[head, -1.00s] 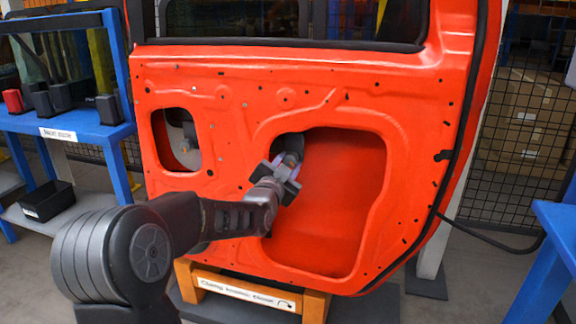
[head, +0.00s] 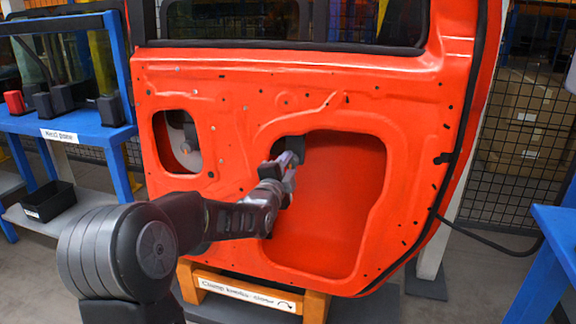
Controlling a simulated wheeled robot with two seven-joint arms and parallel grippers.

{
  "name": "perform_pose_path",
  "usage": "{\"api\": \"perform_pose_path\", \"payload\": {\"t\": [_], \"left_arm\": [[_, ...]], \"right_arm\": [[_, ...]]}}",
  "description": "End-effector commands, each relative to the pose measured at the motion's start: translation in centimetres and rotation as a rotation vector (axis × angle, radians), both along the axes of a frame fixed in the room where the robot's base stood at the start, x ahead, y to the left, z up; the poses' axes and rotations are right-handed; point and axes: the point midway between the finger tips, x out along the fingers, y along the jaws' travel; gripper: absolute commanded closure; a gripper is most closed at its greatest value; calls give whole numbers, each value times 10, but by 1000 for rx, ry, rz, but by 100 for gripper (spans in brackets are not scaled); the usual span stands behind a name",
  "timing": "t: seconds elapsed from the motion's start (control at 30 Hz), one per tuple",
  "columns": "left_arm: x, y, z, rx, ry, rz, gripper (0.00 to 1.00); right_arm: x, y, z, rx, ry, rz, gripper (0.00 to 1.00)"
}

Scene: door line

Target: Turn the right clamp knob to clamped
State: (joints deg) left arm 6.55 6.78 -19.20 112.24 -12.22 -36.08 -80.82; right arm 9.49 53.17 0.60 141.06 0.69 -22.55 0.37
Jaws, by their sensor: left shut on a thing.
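A large red door panel (head: 228,92) stands upright in front of me, with a small opening at left and a large opening at right. My left gripper (head: 290,163) is at the upper left edge of the large opening. It is shut on the right clamp knob (head: 294,146), a dark knob that the gripper mostly hides. Another clamp knob (head: 189,130) shows in the small left opening, with nothing touching it. My right gripper is not in the picture.
An orange stand (head: 316,303) with a labelled front sits under the door. A blue rack (head: 85,125) with dark parts and a black bin (head: 48,201) are at left. A blue table (head: 553,225) is at right. A mesh fence is behind.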

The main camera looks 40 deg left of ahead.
Motion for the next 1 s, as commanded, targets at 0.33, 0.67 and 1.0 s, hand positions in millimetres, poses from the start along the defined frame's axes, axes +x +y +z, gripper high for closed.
{"api": "perform_pose_path", "payload": {"t": [0.33,0.67,1.0], "left_arm": [[0,0,1,20,6,-1,100],[0,0,0,18,5,0,51],[0,0,0,17,6,0,45]], "right_arm": [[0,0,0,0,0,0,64],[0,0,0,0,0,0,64],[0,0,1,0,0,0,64]]}}
